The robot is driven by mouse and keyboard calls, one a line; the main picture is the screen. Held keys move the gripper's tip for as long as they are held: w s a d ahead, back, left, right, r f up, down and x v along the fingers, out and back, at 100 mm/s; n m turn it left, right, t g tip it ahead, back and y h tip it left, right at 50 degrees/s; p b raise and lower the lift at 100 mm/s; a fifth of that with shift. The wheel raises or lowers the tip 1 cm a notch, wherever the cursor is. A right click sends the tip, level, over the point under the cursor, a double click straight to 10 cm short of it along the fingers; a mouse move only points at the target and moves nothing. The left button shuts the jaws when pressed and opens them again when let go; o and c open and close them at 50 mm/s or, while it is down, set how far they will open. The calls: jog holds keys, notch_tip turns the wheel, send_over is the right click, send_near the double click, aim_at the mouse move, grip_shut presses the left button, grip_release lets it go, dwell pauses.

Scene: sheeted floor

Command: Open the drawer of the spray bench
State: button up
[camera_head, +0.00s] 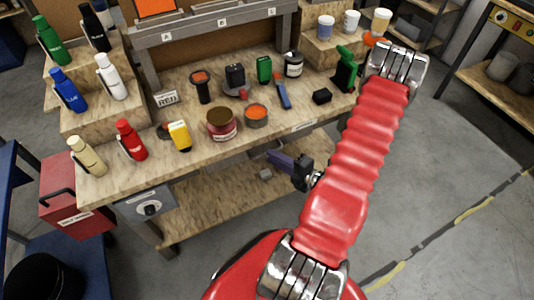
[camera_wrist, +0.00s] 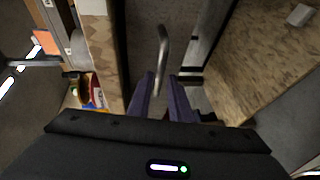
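The wooden spray bench (camera_head: 205,160) stands in front of me. In the wrist view the drawer front (camera_wrist: 142,35) is a grey panel under the tabletop edge, and its metal bar handle (camera_wrist: 162,45) curves out from it. The drawer looks shut. My gripper (camera_head: 272,157) is below the front edge of the bench, with its purple fingers pointing at the drawer. In the wrist view my gripper (camera_wrist: 160,92) is open, and the near end of the handle shows between the fingers, closer to the left one. I cannot tell whether they touch. My arm hides part of the bench's right side.
Bottles, tins and tools crowd the tabletop, including a red tin (camera_head: 222,128) near the front edge. A small pale block (camera_head: 265,174) lies on the lower shelf. Floor at right is clear.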

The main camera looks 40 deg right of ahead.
jog(key=shift+x, duration=2)
jog(key=shift+c, duration=0.6)
grip_shut()
